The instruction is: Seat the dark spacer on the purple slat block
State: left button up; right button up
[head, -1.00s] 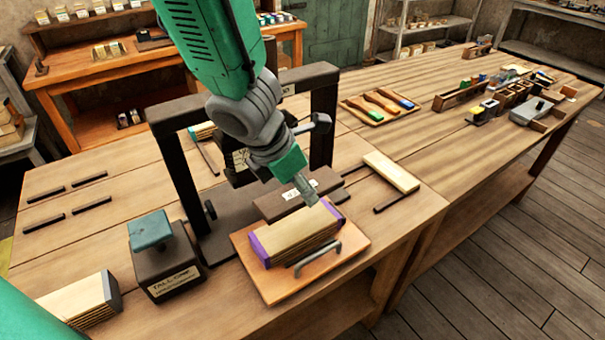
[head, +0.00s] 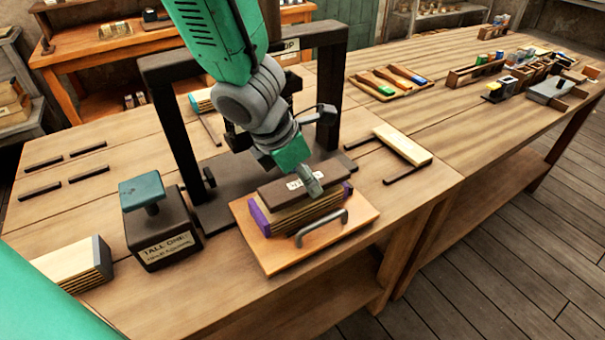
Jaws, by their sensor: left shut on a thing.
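The dark spacer (head: 277,194) is a brown-black bar with a white label. It lies lengthwise over the purple slat block (head: 300,218), which has light slats and purple ends. The spacer hides the block's top face; I see no clear gap, but cannot tell whether it bears fully. My left gripper (head: 313,186) reaches down from above and is shut on the spacer, its near finger covering part of the label. The block sits on an orange-brown board (head: 275,262) with a grey handle (head: 322,230). My right gripper is not in view.
A dark press frame (head: 173,125) stands just behind the board. A dark box with a teal top (head: 155,235) stands left of it, and another slat block (head: 75,262) lies farther left. A pale slat piece (head: 403,145) lies to the right. The table's front edge is close.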

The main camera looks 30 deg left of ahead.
pick_arm(q)
jog(key=shift+a, duration=0.6)
jog(key=shift+a+f, duration=0.15)
jog(key=shift+a, duration=0.25)
jog(key=shift+s+d, duration=0.1)
jog(key=shift+d, duration=1.1)
jog(key=shift+a, duration=0.95)
jog(key=shift+d, duration=0.6)
jog(key=shift+a, duration=0.9)
jog(key=shift+d, duration=0.15)
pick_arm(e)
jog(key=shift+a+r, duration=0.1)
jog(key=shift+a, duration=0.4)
pick_arm(q)
jog(key=shift+d, duration=0.2)
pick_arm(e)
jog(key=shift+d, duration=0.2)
